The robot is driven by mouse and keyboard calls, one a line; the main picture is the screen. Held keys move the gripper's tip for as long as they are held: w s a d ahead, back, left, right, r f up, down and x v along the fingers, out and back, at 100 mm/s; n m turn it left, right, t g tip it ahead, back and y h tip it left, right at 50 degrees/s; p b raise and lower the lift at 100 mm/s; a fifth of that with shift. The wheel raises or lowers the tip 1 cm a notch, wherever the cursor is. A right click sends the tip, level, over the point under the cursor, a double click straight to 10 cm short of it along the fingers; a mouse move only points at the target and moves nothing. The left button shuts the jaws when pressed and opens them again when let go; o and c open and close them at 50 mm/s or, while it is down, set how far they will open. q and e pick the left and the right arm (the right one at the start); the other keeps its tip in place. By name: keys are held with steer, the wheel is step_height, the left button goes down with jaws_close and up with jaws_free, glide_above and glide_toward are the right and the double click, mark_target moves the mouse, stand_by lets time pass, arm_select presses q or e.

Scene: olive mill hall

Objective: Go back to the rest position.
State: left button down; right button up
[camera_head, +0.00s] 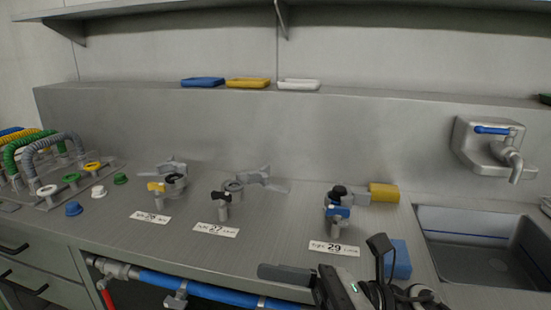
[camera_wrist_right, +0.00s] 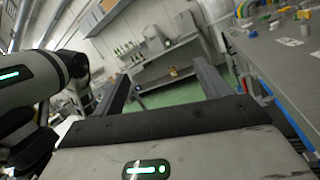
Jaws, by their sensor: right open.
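My right gripper (camera_head: 335,262) is at the front edge of the steel counter (camera_head: 270,240), low in the head view, near the plate numbered 29 (camera_head: 334,248). Its two dark fingers are spread wide apart. In the right wrist view the same gripper (camera_wrist_right: 160,85) shows nothing between its fingertips, only the hall floor beyond. My left gripper is in neither view.
A blue block (camera_head: 398,262) lies beside my right gripper. Valves with yellow (camera_head: 157,187), black (camera_head: 220,197) and blue (camera_head: 338,212) handles stand on the counter. A sink (camera_head: 480,255) is at right. A blue pipe (camera_head: 210,291) runs under the front edge.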

steer(key=w+d+f+m+t+h, duration=0.4)
steer(key=m+t, duration=0.5)
steer(key=m, duration=0.7)
steer(key=w+d+f+m+t+h, duration=0.1)
steer(key=d+f+m+t+h, duration=0.4)
steer(key=m+t, duration=0.75)
steer(key=s+d+f+m+g+h, duration=0.2)
steer(key=s+f+m+g+h, duration=0.2)
steer(key=f+m, duration=0.6)
steer(key=s+d+f+m+g+h, duration=0.2)
steer(key=s+f+m+g+h, duration=0.2)
steer(key=s+f+m+g, duration=0.3)
step_height(320, 180, down, 3)
steer(key=m, duration=0.3)
steer(key=shift+d+h, duration=0.2)
steer(key=shift+h, duration=0.1)
